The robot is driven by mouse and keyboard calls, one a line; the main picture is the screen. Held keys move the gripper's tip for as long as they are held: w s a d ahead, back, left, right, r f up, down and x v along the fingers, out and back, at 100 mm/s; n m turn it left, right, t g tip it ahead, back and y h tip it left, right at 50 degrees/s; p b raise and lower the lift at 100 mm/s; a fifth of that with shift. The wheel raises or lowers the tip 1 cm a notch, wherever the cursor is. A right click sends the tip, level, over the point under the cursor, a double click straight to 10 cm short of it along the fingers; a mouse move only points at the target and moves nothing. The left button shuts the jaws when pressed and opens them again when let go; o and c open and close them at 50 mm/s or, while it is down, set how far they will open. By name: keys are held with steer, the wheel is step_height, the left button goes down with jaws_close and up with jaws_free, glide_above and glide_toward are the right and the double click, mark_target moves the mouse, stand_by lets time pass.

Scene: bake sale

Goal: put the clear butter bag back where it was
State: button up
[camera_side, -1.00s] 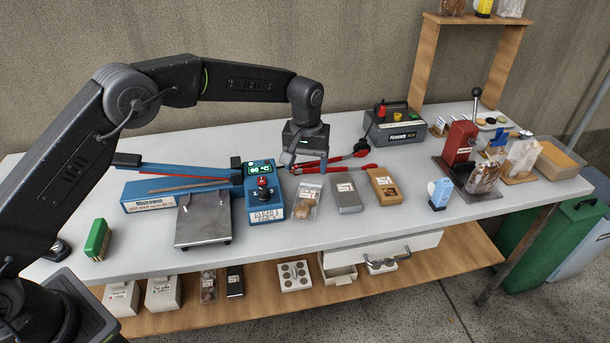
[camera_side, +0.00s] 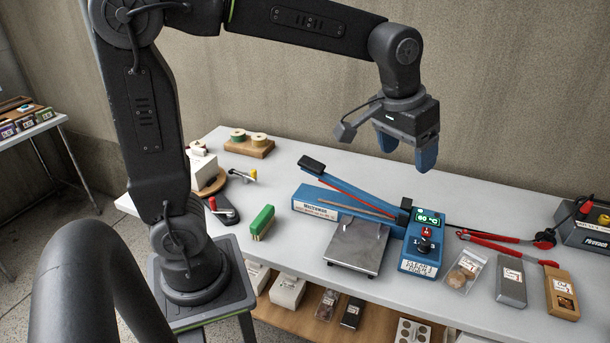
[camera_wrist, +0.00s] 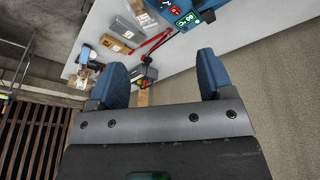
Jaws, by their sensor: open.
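A clear bag (camera_side: 464,272) with a white label and a round brown item inside lies flat on the grey table, just right of the blue sealer's control box. It also shows near the top edge of the wrist view (camera_wrist: 144,14); its label wording is too small to read. My gripper (camera_side: 407,152) has blue fingers and hangs high above the table, behind the sealer and up and left of the bag. Its fingers are apart with nothing between them, as the wrist view also shows (camera_wrist: 160,72).
The blue sealer (camera_side: 426,243) has a long arm reaching left and a steel plate (camera_side: 357,247) in front. A grey pouch (camera_side: 511,284) and a brown pouch (camera_side: 562,292) lie right of the bag. Red-handled pliers (camera_side: 500,240) lie behind.

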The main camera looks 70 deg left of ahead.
steer(key=s+a+f+m+t, duration=0.1)
steer(key=s, duration=0.7)
steer(key=s+a+f+t, duration=0.1)
steer(key=s+f, duration=0.1)
steer(key=s, duration=0.7)
steer(key=shift+a+m, duration=0.4)
